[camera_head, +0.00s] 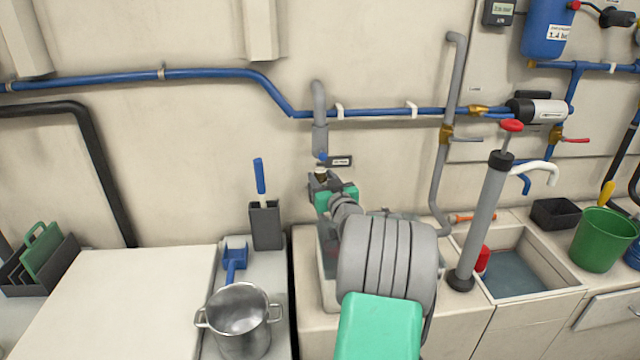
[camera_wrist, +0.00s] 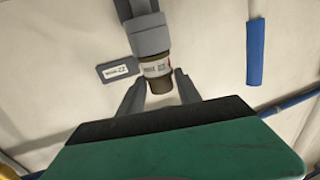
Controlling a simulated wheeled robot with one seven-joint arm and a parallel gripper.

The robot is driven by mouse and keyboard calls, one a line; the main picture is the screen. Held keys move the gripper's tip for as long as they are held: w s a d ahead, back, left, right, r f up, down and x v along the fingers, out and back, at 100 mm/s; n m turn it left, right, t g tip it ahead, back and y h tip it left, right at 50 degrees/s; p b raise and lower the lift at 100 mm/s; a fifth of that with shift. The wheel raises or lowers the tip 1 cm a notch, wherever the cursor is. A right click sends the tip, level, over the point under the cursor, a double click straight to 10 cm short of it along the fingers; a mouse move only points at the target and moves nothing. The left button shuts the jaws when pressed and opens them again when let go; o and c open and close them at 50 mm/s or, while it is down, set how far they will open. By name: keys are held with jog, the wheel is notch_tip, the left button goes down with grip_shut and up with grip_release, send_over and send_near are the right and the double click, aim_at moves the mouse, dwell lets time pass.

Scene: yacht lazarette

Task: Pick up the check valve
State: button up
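The check valve appears to be the short cylinder (camera_wrist: 157,70) with a brown end and a pale labelled band in the wrist view. It adjoins a grey pipe-like piece (camera_wrist: 148,33). In the head view its top (camera_head: 320,172) shows small, below the grey pipe outlet on the wall, partly hidden by my gripper. My gripper (camera_wrist: 160,82) has its two grey fingers apart, one on each side of the brown end. A narrow gap seems to show on both sides, so I see no firm grip. In the head view my gripper (camera_head: 322,182) is small and partly covered by my wrist.
A blue pipe (camera_head: 200,73) runs along the wall, with a grey vertical pipe (camera_head: 440,170) at right. A hand pump (camera_head: 482,220) stands right of my arm by a sink (camera_head: 545,245). A pot (camera_head: 240,315) and brush holder (camera_head: 266,226) stand left. The white counter (camera_head: 125,300) is clear.

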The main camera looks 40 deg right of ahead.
grip_shut()
dwell(0.3)
jog(key=shift+r, duration=0.1)
jog(key=shift+r, duration=0.25)
jog(key=r, duration=0.3)
jog(key=shift+s, duration=0.25)
jog(key=b+v, duration=0.3)
jog(key=v, duration=1.4)
jog(key=shift+s, duration=0.3)
jog(key=shift+a+f+b, duration=0.15)
jog(key=shift+f+b, duration=0.05)
jog(key=shift+b, duration=0.25)
